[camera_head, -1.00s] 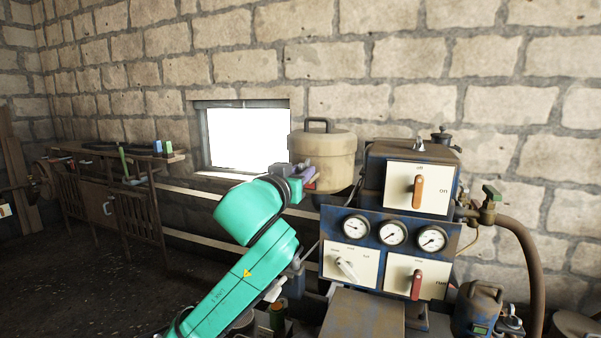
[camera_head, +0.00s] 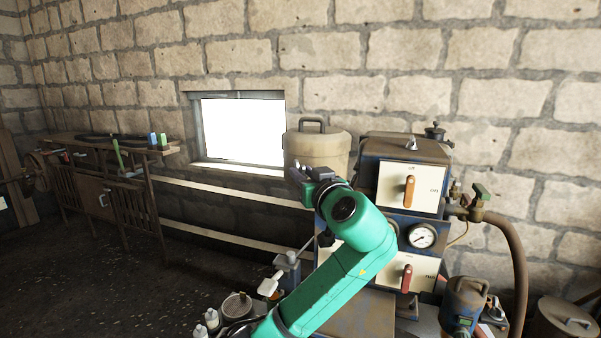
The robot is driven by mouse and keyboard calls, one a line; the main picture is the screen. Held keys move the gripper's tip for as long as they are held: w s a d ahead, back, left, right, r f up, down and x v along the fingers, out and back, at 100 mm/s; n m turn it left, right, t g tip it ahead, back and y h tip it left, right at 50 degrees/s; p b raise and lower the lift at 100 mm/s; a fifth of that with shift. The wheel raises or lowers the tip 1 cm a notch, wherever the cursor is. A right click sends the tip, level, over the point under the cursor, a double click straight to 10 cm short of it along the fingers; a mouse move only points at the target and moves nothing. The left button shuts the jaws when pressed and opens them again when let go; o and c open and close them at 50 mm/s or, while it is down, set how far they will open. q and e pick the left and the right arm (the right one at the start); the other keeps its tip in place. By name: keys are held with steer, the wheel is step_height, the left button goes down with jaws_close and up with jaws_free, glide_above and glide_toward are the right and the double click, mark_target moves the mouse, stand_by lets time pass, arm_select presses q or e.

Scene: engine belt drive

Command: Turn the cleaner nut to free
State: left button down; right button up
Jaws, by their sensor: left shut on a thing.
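The beige cleaner canister (camera_head: 317,148) with a dark top handle stands left of the blue engine panel. My left gripper (camera_head: 297,173) is at the canister's lower left side, with its small dark and purplish fingertips close to the canister. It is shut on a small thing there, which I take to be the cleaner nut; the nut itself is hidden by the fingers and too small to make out. My green left arm comes up from below and covers the left part of the panel. My right gripper is out of view.
The blue engine panel carries an orange lever (camera_head: 409,191), a red lever (camera_head: 406,278) and a gauge (camera_head: 422,236). A valve with a brown hose (camera_head: 516,250) is at the right. A wooden bench (camera_head: 112,190) stands far left by the stone wall.

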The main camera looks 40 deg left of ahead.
arm_select(q)
steer(key=n+g+p, duration=0.2)
steer(key=n+g, duration=0.1)
steer(key=g, duration=0.2)
steer(key=w+n+g+y+p, duration=0.1)
steer(key=n+g+p, duration=0.1)
steer(key=g, duration=0.3)
steer(key=w+n+g+p, duration=0.1)
steer(key=n+g+p, duration=0.1)
steer(key=n+g, duration=0.3)
steer(key=shift+d, duration=0.1)
steer(key=shift+f, duration=0.1)
steer(key=c, duration=0.7)
jaws_free()
steer(key=shift+a, duration=0.2)
